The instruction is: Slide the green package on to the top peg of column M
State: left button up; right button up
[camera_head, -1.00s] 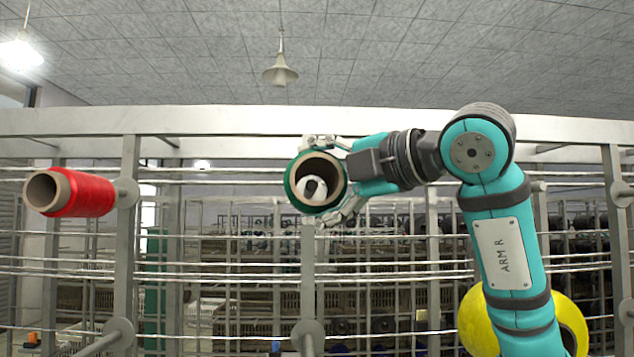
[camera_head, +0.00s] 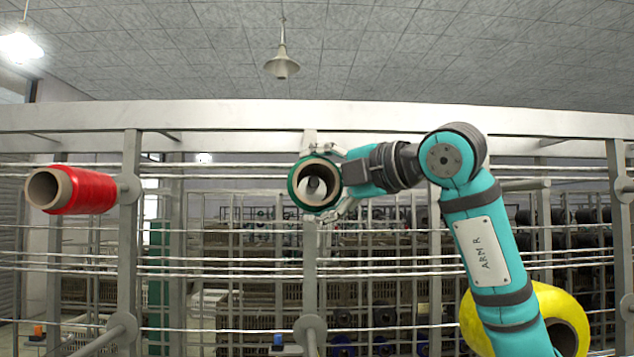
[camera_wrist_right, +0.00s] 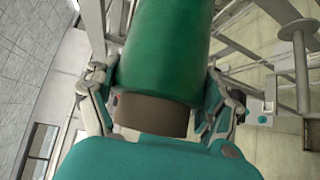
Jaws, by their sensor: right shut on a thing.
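The green package (camera_head: 296,186) is a green spool on a brown tube, held level with its open end facing the head camera. My right gripper (camera_head: 337,183) is shut on it from the right, with fingers above and below. In the right wrist view the green package (camera_wrist_right: 165,45) lies between the fingers of the right gripper (camera_wrist_right: 160,100). The package is in front of the upper part of the middle column (camera_head: 310,262). A pale grey round shape, seemingly the top peg, shows inside its bore; how deep it reaches I cannot tell. My left gripper is out of view.
A red package (camera_head: 88,190) sits on the left column's (camera_head: 128,240) top peg. A yellow package (camera_head: 545,300) is at lower right, partly behind my right arm. A lower bare peg (camera_head: 311,335) is on the middle column. Horizontal rods cross the rack.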

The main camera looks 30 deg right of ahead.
aim_at(315, 189)
jog(key=shift+r, duration=0.1)
jog(key=shift+w+d+p, duration=0.35)
jog(key=shift+w+d, duration=0.1)
jog(key=shift+w, duration=0.3)
jog(key=shift+w+d+p, duration=0.3)
jog(key=shift+w+d, duration=0.2)
jog(key=shift+w, duration=0.2)
jog(key=shift+w+d+p, duration=0.35)
jog(key=shift+w+d, duration=0.1)
jog(key=shift+w, duration=0.3)
jog(key=shift+w+d, duration=0.15)
jog(key=shift+w, duration=0.15)
jog(key=shift+w+d+p, duration=0.25)
jog(key=shift+w+p, duration=0.15)
jog(key=shift+w, duration=0.05)
jog(key=shift+w+d+p, duration=0.3)
jog(key=shift+w+d, duration=0.1)
jog(key=shift+w, duration=0.2)
jog(key=shift+w+d+p, duration=0.25)
jog(key=shift+w+d, duration=0.1)
jog(key=shift+w, duration=0.2)
jog(key=shift+f+b, duration=0.4)
jog(key=shift+f, duration=0.1)
